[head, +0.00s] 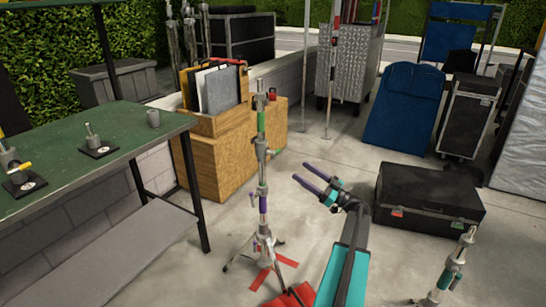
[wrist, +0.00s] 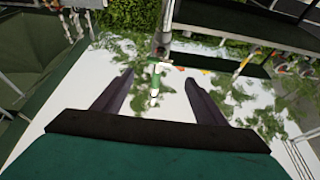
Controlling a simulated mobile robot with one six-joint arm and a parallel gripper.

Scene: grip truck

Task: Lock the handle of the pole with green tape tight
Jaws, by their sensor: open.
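A silver stand pole (head: 262,125) with green and purple tape bands stands upright on tripod legs in the head view, left of my gripper (head: 300,172). Its green bands show near the top and at mid-height. Small clamps and handles stick out from it, one to the right at mid-height; I cannot tell how tight any is. My gripper's two purple fingers are apart and empty, pointing up-left towards the pole. In the wrist view, a pole with a green band (wrist: 155,82) appears between and beyond the fingertips (wrist: 160,76), seemingly not touching them.
A green-topped table (head: 90,150) stands at the left. Wooden boxes (head: 235,165) are behind the pole, and a black case (head: 428,205) lies at the right. Another stand (head: 453,270) is at the lower right. Red tape (head: 265,275) marks the floor. Concrete between pole and case is clear.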

